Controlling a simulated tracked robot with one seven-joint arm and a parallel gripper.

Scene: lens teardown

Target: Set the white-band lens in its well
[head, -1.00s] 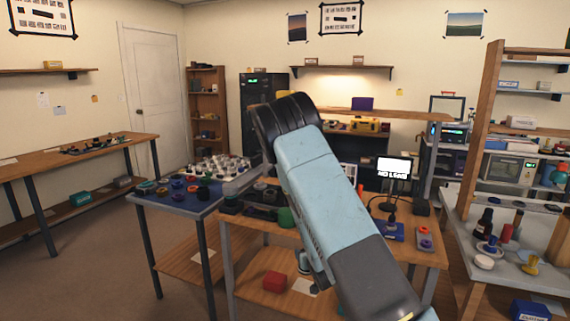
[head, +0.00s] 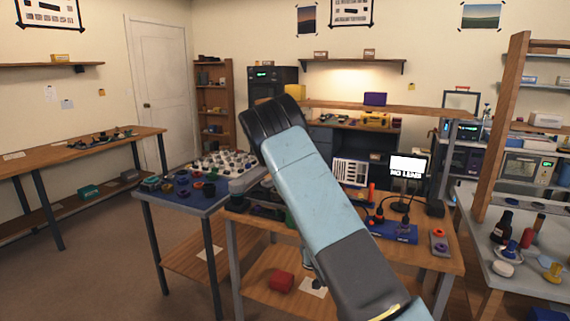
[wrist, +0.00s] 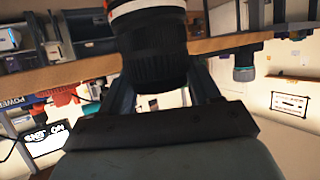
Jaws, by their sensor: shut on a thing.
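In the wrist view my gripper (wrist: 157,75) is shut on a dark ribbed lens (wrist: 152,52), with a finger on either side of it. A white band and an orange strip show at the lens's upper edge, cut by the frame. In the head view my arm hides the gripper and the held lens. A pale tray (head: 225,163) with several small round parts stands on the left table, behind a blue surface (head: 180,199) with several coloured ring-shaped parts. I cannot tell which well is the lens's own.
A grey table (head: 520,272) with bottles stands at right.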

